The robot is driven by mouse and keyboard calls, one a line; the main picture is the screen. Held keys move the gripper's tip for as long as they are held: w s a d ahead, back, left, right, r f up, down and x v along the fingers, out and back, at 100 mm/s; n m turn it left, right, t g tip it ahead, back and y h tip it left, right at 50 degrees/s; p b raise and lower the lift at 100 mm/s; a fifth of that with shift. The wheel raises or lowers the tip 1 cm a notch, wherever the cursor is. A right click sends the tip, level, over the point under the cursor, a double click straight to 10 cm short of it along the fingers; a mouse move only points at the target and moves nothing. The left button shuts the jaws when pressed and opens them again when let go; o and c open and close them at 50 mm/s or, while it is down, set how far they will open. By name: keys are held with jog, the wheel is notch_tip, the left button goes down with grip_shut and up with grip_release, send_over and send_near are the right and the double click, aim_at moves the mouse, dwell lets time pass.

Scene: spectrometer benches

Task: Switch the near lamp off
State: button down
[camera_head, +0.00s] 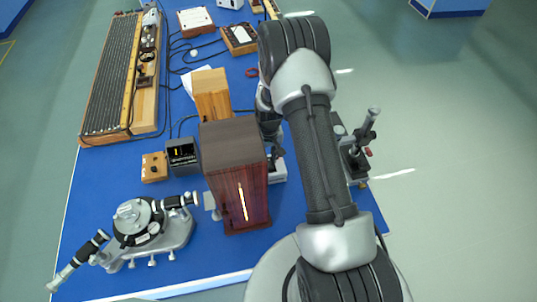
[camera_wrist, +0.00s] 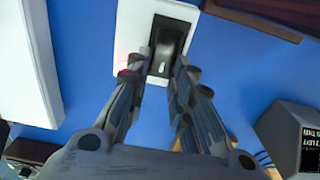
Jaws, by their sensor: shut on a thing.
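A dark brown wooden housing (camera_head: 235,160) stands upright on the blue bench, with a bright glowing vertical slit on its front. I take it for the near lamp, but no label shows. In the wrist view a black switch (camera_wrist: 166,48) sits on a white plate (camera_wrist: 133,28), with a faint red glow at its left. My gripper (camera_wrist: 160,78) is shut on the switch, one finger on each side of it. In the head view my arm covers most of my gripper, just right of the brown housing.
A spectrometer (camera_head: 140,225) stands at the front left. A small black box (camera_head: 182,152) and a lighter wooden box (camera_head: 211,93) stand near the brown housing. A long slatted rack (camera_head: 112,75) fills the back left. Cables cross the bench.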

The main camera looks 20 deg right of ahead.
aim_at(271, 168)
jog(key=t+b, duration=0.2)
jog(key=b, duration=0.1)
jog(key=shift+s+h, duration=0.3)
jog(key=shift+s+a+r+t+b, duration=0.1)
jog(key=shift+r+t+b, duration=0.1)
jog(key=shift+t+b, duration=0.3)
jog(key=c, duration=1.4)
grip_release()
jog(key=v, duration=1.2)
